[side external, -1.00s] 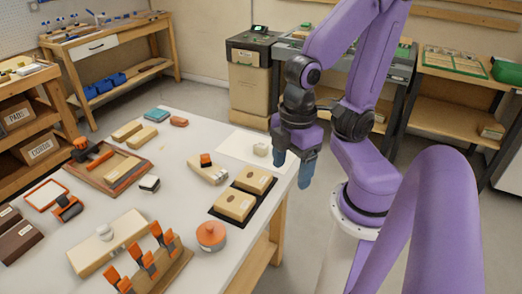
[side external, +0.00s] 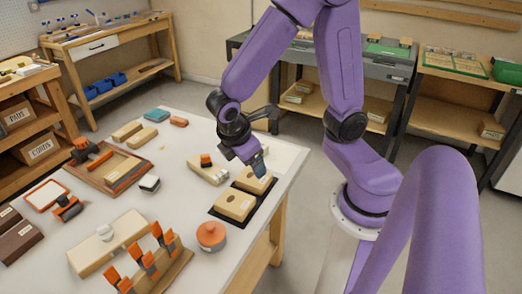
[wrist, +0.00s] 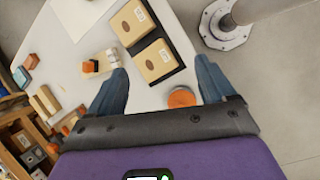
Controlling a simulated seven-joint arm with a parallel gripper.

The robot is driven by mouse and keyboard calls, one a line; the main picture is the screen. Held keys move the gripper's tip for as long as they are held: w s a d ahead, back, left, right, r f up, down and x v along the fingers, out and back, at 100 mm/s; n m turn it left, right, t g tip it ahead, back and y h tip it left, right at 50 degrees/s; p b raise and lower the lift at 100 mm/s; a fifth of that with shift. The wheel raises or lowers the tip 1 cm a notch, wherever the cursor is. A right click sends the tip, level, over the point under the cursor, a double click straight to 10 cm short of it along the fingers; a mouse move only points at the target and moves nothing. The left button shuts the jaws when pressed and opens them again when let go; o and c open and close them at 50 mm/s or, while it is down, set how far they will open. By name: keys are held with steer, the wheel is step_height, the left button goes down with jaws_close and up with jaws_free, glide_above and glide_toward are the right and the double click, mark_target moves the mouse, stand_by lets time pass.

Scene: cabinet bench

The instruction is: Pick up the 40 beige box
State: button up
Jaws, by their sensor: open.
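Two beige boxes lie side by side on a black mat (wrist: 180,76) near the table's right edge. In the side view, the near box (side external: 234,205) is fully visible, and the far box (side external: 248,182) is partly covered by my gripper (side external: 261,168). In the wrist view, one box (wrist: 133,21) is at the top and the other (wrist: 154,60) lies between the fingers and ahead of them. Each has a small white label and a dark oval; the number 40 is not readable on either. My gripper's blue fingers are apart and empty, above the boxes.
A round orange-lidded container (side external: 211,236) stands close by the mat. A pale block with an orange piece (side external: 208,171) lies on its other side. A white sheet (side external: 287,157) lies beyond. Orange-handled tools (side external: 160,250) stand in a wooden holder at the front.

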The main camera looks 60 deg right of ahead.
steer(key=w+d+f+n+h, duration=0.1)
steer(key=w+d+f+h, duration=0.1)
steer(key=w+d+f, duration=0.2)
steer(key=w+d+f+n+g+h, duration=0.1)
steer(key=w+d+f+h, duration=0.2)
steer(key=w+d+f, duration=0.2)
steer(key=w+d+f+n+h, duration=0.1)
steer(key=w+d+f+h, duration=0.2)
steer(key=w+d+f, duration=0.2)
steer(key=shift+w+d+f+n+g, duration=0.15)
steer(key=shift+d+f+n+g, duration=0.2)
steer(key=shift+f, duration=0.25)
steer(key=shift+d+f, duration=0.35)
steer(key=shift+d, duration=0.3)
steer(key=x, duration=1.6)
steer(key=shift+d+r, duration=0.15)
steer(key=shift+d, duration=0.2)
steer(key=c, duration=1.1)
